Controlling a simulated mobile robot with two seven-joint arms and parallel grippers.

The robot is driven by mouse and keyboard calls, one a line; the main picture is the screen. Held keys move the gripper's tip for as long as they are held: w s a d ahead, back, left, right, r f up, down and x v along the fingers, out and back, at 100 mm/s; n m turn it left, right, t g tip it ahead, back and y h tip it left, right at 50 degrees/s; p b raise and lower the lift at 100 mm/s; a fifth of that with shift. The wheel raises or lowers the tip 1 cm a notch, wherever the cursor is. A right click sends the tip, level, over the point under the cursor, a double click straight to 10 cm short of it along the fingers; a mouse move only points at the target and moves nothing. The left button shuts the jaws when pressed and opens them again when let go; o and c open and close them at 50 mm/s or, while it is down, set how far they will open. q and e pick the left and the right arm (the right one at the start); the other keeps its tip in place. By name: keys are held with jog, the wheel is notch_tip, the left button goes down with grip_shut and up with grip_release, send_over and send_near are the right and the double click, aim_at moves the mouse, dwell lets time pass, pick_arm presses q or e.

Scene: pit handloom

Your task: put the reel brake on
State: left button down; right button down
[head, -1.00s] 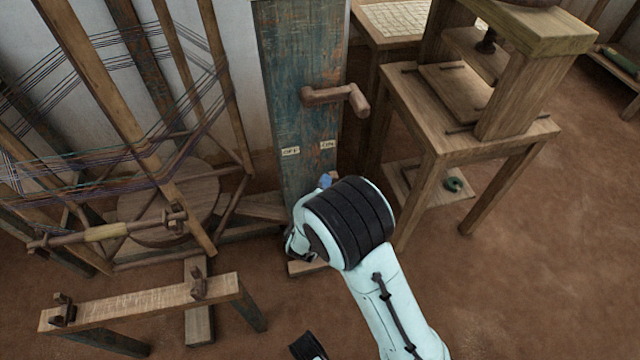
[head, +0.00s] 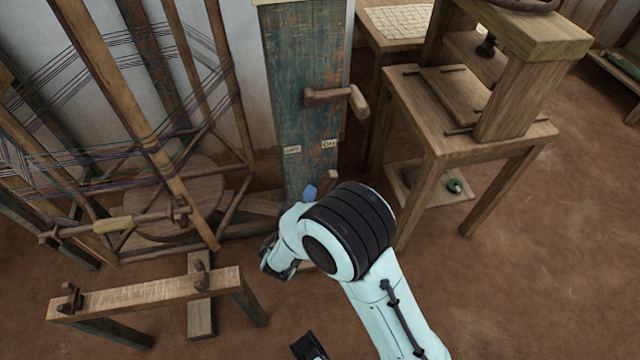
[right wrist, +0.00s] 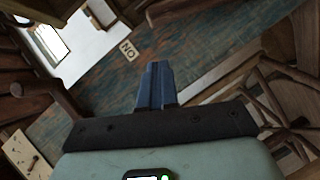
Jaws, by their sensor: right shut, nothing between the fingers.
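A blue-green weathered post (head: 303,75) stands beside the reel. It carries an OFF label (head: 292,149) on the left and an ON label (head: 329,144) on the right. A wooden crank handle (head: 337,97) sticks out above them. A short wooden stub (head: 333,177), perhaps the brake lever's end, shows just below ON; the rest is hidden behind my arm. My right gripper (head: 310,192) is low in front of the post, left of the stub, with blue fingertips together and empty. In the right wrist view the shut fingers (right wrist: 153,84) point across the post, near the ON label (right wrist: 127,50).
The wooden reel (head: 140,110) with strung threads stands at the left. A low trestle (head: 150,293) stands in front of it. A wooden press table (head: 425,110) is close on the right of the post. The floor at the lower right is clear.

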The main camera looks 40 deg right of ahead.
pick_arm(q)
jog(key=shift+s+d+r, duration=0.3)
jog(key=shift+s+r, duration=0.05)
jog(key=shift+s, duration=0.1)
pick_arm(e)
jog(key=v, duration=0.5)
